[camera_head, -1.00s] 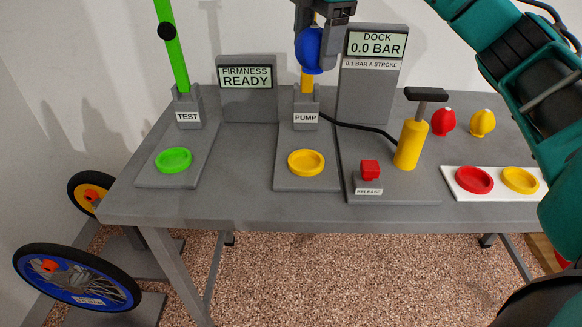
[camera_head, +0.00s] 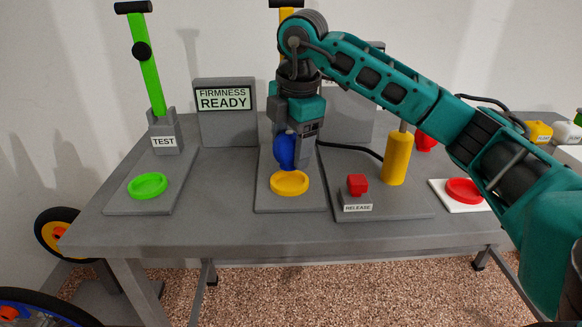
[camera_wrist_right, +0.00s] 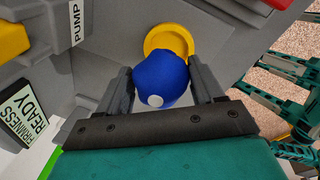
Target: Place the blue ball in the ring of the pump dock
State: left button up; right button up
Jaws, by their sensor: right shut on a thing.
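The blue ball (camera_head: 286,151) is between the fingers of my right gripper (camera_head: 292,155), which is shut on it. The right wrist view shows the ball (camera_wrist_right: 160,80) between both fingers (camera_wrist_right: 160,92), with a white spot facing the camera. The pump dock's yellow ring (camera_head: 290,183) lies on its grey base plate (camera_head: 262,200). In the head view the ball is just above the ring's back edge. In the wrist view the yellow ring (camera_wrist_right: 168,36) shows partly behind the ball. Whether ball and ring touch I cannot tell. My left gripper is not in view.
The green test ring (camera_head: 148,186) and green lever (camera_head: 147,75) stand at the left. The firmness sign (camera_head: 224,98) reads READY. A red release button (camera_head: 357,185) and yellow pump cylinder (camera_head: 397,158) stand right of the ring. My arm covers part of the dock display.

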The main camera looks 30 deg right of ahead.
aim_at(291, 166)
notch_tip(291, 166, down, 4)
jog(key=shift+f+b, duration=0.1)
jog(key=shift+b, duration=0.45)
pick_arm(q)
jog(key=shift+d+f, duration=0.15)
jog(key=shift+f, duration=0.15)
pick_arm(e)
jog(key=shift+f, duration=0.25)
jog(key=shift+s+a+f+b, duration=0.1)
jog(key=shift+s+f+b, duration=0.1)
jog(key=shift+f+b, duration=0.15)
jog(key=o, duration=0.9)
jog(key=shift+f, duration=0.1)
pick_arm(q)
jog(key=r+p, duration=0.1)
jog(key=p, duration=0.1)
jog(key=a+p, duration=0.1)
jog(key=p, duration=0.1)
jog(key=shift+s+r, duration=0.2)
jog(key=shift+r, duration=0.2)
pick_arm(e)
jog(key=r, duration=0.4)
jog(key=s+r, duration=0.1)
jog(key=r, duration=0.8)
jog(key=shift+s+r, duration=0.2)
jog(key=shift+s, duration=0.1)
